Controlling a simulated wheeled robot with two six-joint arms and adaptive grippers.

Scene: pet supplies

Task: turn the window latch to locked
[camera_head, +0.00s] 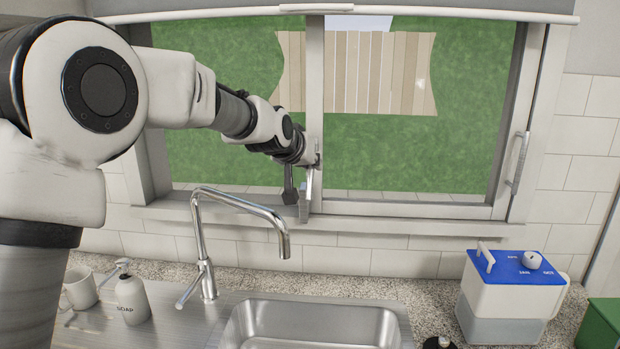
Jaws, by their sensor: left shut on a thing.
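The window's centre post (315,80) stands between two panes. A slim grey latch handle (308,188) shows at the lower part of this post, pointing roughly downward. My left arm reaches across the sink to it from the left. My left gripper (299,190) is shut on the latch handle, just above the sill. The wrist and fingers cover much of the latch, so its base and exact angle are hard to tell. Another upright silver handle (518,162) is on the right side of the window frame. My right gripper is not in view.
A tall chrome tap (240,205) rises below my left forearm, behind the sink (310,325). A soap bottle (131,296) and a mug (80,288) stand at left. A blue-topped white container (510,295) stands at right, near a green box (603,322).

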